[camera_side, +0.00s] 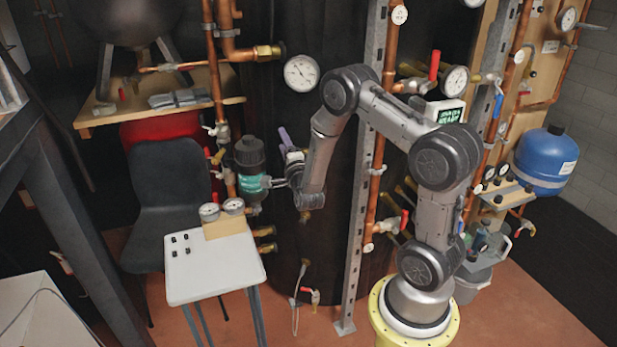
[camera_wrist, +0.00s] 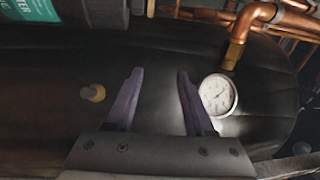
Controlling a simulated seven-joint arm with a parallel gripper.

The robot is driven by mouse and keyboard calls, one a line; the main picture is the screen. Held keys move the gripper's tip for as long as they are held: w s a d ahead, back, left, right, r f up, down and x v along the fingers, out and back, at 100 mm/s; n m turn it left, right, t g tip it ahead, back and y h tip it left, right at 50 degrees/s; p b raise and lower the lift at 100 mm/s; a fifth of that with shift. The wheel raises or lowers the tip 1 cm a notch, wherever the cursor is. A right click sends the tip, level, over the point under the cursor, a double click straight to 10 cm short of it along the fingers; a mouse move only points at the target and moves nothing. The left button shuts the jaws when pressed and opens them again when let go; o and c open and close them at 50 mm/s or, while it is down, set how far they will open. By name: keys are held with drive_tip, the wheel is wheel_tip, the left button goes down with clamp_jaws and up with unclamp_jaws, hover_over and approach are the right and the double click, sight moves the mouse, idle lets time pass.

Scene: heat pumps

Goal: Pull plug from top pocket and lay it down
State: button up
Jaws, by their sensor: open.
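My gripper (camera_wrist: 159,85) is open, with two purple fingers spread apart and nothing between them. In the side view my gripper (camera_side: 286,145) is beside the dark tank, just right of the black and teal filter housing. A small brass fitting (camera_wrist: 93,93) with a dull greyish end sticks out from the dark tank in the wrist view, left of the fingers and apart from them. It may be a pocket with a plug in it, but I cannot tell. In the side view a small brass fitting (camera_side: 305,217) shows on the tank below my gripper.
The filter housing (camera_side: 249,158) stands close left of my gripper. A white-topped stand (camera_side: 215,268) with small black knobs and two gauges is below left. A round gauge (camera_wrist: 218,94) sits right of the fingers, near copper pipes (camera_wrist: 250,20). A steel upright (camera_side: 362,200) stands to the right.

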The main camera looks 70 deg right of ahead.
drive_tip(key=s+d+f+g, duration=0.3)
drive_tip(key=s+f, duration=0.3)
drive_tip(key=f, duration=0.5)
drive_tip(key=x, duration=0.9)
drive_tip(key=shift+f, duration=0.25)
drive_tip(key=shift+w, duration=0.1)
clamp_jaws()
